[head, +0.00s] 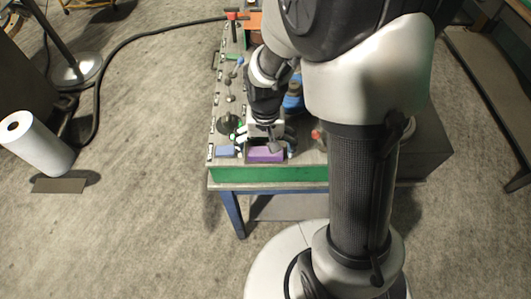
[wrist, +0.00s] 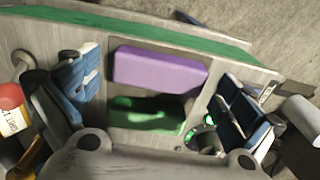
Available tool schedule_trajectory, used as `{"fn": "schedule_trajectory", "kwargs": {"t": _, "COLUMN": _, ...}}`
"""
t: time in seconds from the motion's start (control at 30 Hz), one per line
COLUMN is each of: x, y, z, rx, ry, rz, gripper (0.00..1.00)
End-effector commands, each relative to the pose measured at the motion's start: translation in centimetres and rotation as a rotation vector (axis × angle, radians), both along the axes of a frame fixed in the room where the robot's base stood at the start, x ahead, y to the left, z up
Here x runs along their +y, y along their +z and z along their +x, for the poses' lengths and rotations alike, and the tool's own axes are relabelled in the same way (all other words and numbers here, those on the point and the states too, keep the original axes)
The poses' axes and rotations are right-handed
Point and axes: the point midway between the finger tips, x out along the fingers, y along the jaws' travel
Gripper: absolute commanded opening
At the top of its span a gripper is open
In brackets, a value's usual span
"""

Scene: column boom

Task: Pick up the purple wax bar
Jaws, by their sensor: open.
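The purple wax bar (head: 265,155) lies near the front edge of the workbench, below my gripper (head: 268,138) in the head view. In the wrist view the purple bar (wrist: 160,70) lies crosswise between the two blue-and-white padded fingers of my gripper (wrist: 158,78). The fingers are spread wide, one beyond each end of the bar, with nothing held. The bar seems to lie in a dark tray or recess. A green bar (wrist: 145,114) lies beside it, partly in shadow. The exact height of the fingers above the bar cannot be told.
A red-capped jar (wrist: 12,103) stands near one finger, and a round dark item with green lights (wrist: 203,137) near the other. Tools and a blue item (head: 292,102) crowd the bench (head: 222,168) farther back.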

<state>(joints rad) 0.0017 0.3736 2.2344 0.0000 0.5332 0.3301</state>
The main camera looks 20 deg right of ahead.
Motion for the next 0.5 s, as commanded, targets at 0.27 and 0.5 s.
{"fn": "schedule_trajectory", "kwargs": {"t": 0.27, "x": 0.00, "y": 0.05, "z": -0.01, "rx": 0.000, "ry": 0.000, "rz": 0.000, "gripper": 0.85}}
{"fn": "schedule_trajectory", "kwargs": {"t": 0.5, "x": 0.00, "y": 0.05, "z": -0.01, "rx": 0.000, "ry": 0.000, "rz": 0.000, "gripper": 0.69}}
